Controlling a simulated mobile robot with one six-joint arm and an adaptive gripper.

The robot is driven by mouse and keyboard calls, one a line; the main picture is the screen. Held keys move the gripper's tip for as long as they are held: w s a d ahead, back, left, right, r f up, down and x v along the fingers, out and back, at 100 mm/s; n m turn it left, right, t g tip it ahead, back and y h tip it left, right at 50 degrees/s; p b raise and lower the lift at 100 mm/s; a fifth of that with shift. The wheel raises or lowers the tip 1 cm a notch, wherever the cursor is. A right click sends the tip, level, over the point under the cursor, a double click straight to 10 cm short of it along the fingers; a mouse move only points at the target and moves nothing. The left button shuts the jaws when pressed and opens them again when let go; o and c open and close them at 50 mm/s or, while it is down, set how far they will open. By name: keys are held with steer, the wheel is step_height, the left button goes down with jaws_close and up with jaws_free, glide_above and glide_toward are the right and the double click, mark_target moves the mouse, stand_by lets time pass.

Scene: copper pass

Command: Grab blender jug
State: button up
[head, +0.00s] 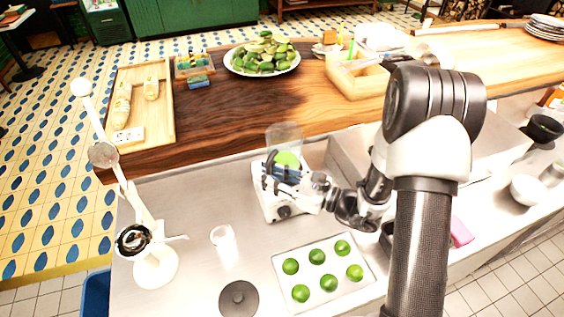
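The blender jug (284,137) is clear, with something green in its lower part. It stands upright on a white blender base (284,208) with a dark knob, on the steel counter. My gripper (268,177) reaches in from the right, at the height of the jug's lower part. Its dark fingers cross in front of the jug and hide part of it. I cannot tell whether the fingers touch the jug or are closed on it.
A white tray (325,288) with several limes lies in front of the blender. A glass (224,242), a dark round disc (238,299) and a white lever press (154,262) stand to the left. A raised wooden counter (230,108) runs behind, holding a plate of green fruit (262,73).

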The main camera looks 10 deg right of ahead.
jaws_close()
stand_by(0.6)
